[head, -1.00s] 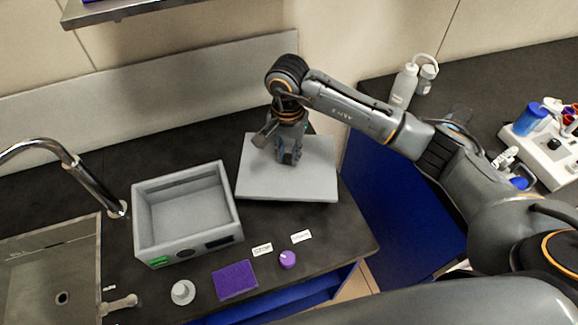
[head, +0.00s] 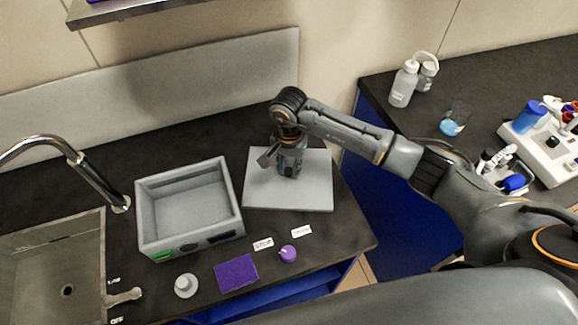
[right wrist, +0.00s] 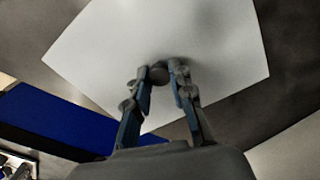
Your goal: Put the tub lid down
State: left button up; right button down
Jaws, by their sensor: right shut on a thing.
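The tub lid (head: 315,192) is a flat, light grey, square plate over the dark counter, to the right of the tub. It lies about level and looks very close to the counter; I cannot tell whether it touches. My right gripper (head: 290,173) points down at the lid's middle and is shut on its small knob. The right wrist view shows the fingers (right wrist: 161,78) on either side of the knob, with the pale lid (right wrist: 215,45) beyond. The grey tub (head: 190,245) stands uncovered and looks empty. My left gripper is not in view.
A sink (head: 60,265) with a tap (head: 95,180) is at the left. A purple sponge (head: 236,273), a purple knob (head: 288,254) and a small grey round piece (head: 186,285) are near the front edge. Bottles (head: 403,85) and lab gear (head: 545,140) stand on the right counter.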

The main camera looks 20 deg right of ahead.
aim_at(289, 170)
jog(key=c, duration=1.2)
grip_release()
jog(key=shift+o, duration=0.2)
jog(key=shift+r+p, duration=0.2)
jog(key=shift+p, duration=0.15)
jog(key=shift+r, duration=0.3)
notch_tip(289, 170, up, 11)
jog(key=b, duration=0.3)
jog(key=shift+r, duration=0.15)
